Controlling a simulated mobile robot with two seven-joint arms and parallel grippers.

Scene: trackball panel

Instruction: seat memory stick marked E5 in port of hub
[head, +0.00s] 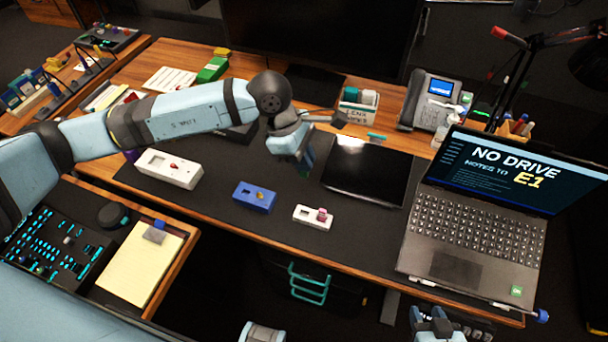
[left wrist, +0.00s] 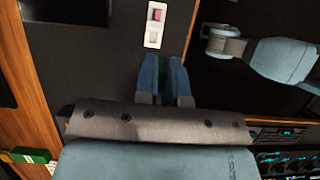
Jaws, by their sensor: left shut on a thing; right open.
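My left gripper (head: 304,160) is shut on a dark green piece (left wrist: 163,73), held over the desk mat. Most of the piece is hidden between the fingers, and no E5 marking is readable. A small white box (head: 301,214) with a pink stick (head: 322,214) in it lies below the gripper; the left wrist view shows this box (left wrist: 153,37) just past the fingertips, apart from them. A blue box (head: 243,194) with a yellow piece and a longer white box (head: 187,178) with a red piece lie to its left. I cannot tell which is the hub. My right gripper (head: 438,318) is open at the bottom edge.
A black tablet (head: 365,170) lies right of the left gripper. An open laptop (head: 470,235) reads "NO DRIVE, NOTES TO E1". A labelled holder (head: 357,112) and a phone (head: 432,100) stand behind. The dark mat (head: 225,168) is bare between the boxes.

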